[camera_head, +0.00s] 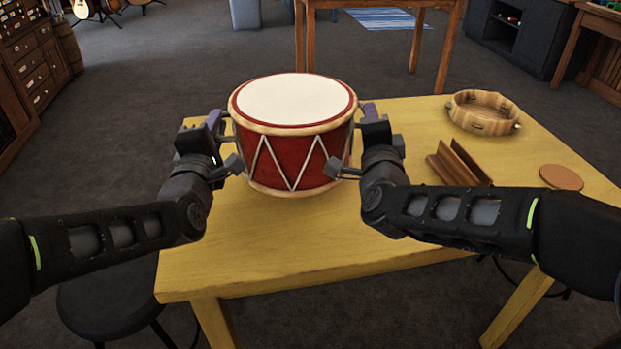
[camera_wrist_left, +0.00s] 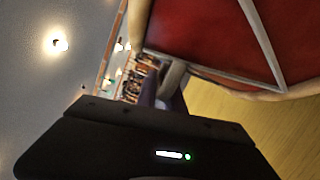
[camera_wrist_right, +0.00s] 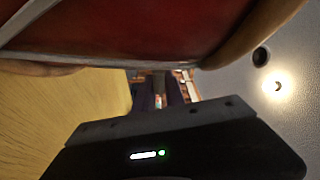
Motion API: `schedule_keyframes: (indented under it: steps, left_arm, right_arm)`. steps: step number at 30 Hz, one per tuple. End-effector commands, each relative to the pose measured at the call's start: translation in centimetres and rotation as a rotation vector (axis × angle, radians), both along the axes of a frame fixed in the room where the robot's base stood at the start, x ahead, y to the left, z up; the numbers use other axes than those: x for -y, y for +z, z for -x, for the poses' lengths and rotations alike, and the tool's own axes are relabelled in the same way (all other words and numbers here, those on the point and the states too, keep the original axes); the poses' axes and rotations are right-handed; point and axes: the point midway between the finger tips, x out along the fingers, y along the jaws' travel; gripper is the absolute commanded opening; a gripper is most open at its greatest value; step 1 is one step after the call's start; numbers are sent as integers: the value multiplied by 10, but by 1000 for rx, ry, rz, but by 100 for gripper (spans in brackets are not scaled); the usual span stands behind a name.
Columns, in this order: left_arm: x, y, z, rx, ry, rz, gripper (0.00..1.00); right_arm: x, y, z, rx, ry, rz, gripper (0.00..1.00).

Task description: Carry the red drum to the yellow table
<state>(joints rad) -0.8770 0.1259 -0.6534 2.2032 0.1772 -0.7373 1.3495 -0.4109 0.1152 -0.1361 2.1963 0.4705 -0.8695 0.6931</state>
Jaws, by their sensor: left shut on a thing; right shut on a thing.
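The red drum (camera_head: 292,155) has a white head, cream rims and pale zigzag cords. It is upright at the left part of the yellow table (camera_head: 300,250), over its top. I cannot tell whether its base touches the table. My left gripper (camera_head: 222,128) is shut on its left side and my right gripper (camera_head: 362,122) on its right side. The drum's red wall fills the top of the left wrist view (camera_wrist_left: 205,35) and of the right wrist view (camera_wrist_right: 120,30). The fingertips are mostly hidden in the head view.
A wooden tambourine (camera_head: 483,112), a brown grooved wooden piece (camera_head: 459,163) and a round brown disc (camera_head: 561,177) lie on the table's right side. A black stool (camera_head: 108,298) stands at the front left. Another wooden table (camera_head: 380,4) stands behind. The table's front middle is clear.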

Motion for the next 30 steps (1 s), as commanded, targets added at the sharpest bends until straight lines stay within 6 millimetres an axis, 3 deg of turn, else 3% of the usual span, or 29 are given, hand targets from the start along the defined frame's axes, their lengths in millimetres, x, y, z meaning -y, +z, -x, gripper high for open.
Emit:
schedule_keyframes:
  steps: [19, 30]
  left_arm:
    - [0, 3, 0, 6, 0, 3, 0]
    - [0, -12, 0, 6, 0, 3, 0]
  right_arm:
    - [0, 2, 0, 4, 0, 1, 0]
    - [0, -13, 0, 4, 0, 1, 0]
